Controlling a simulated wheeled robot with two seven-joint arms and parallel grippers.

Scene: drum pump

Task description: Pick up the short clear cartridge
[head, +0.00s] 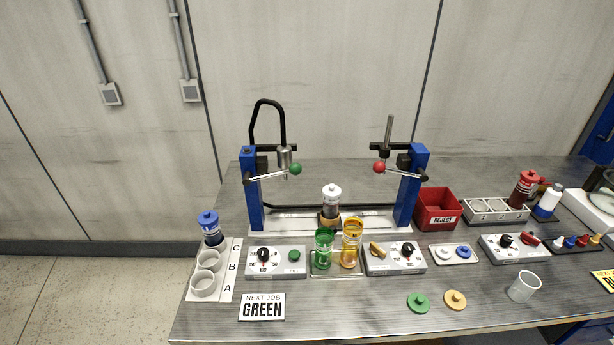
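No piece is plainly labelled as the short clear cartridge. A short pale grey-white cylinder (523,287) sits slightly tilted in the picture near the table's front right; I cannot tell if it is clear. A dark-and-clear cartridge with a white cap (331,206) stands upright in an amber ring at the middle of the press base. A dark cartridge with a blue cap (211,228) stands at the C place of the lettered strip (222,285). Green (323,250) and amber (352,243) clear cups stand on a small tray. Neither gripper is in view.
The blue-posted press (254,200) rises behind two control boxes (277,262) (395,258). A red reject bin (437,209) and a rack (494,210) stand right. Green (418,302) and tan (455,299) discs lie in front. A sign (262,306) reads NEXT JOB GREEN.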

